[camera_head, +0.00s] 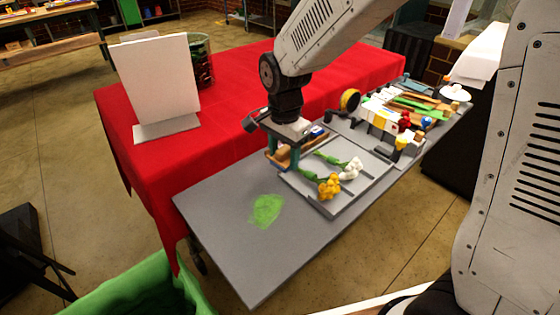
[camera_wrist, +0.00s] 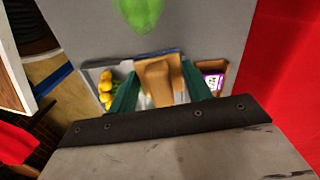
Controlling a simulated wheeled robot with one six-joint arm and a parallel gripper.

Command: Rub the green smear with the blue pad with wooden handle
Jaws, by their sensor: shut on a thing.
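The green smear (camera_head: 266,211) lies on the bare grey tabletop (camera_head: 238,258), and also shows at the top of the wrist view (camera_wrist: 138,12). My gripper (camera_head: 284,160) is at the far side of the smear, beside the flower tray. In the wrist view, my gripper (camera_wrist: 161,78) has its green fingers on both sides of the blue pad's wooden handle (camera_wrist: 158,78) and is shut on it. A blue edge of the pad (camera_wrist: 158,53) shows beyond the handle. The pad is apart from the smear. Whether it touches the table is hidden.
A grey tray (camera_head: 330,207) with yellow and white flowers stands right of my gripper. A wooden box with a purple-and-white item (camera_wrist: 213,80) is close beside the pad. A rack of colourful items (camera_head: 392,112) stands farther back. Bare tabletop surrounds the smear.

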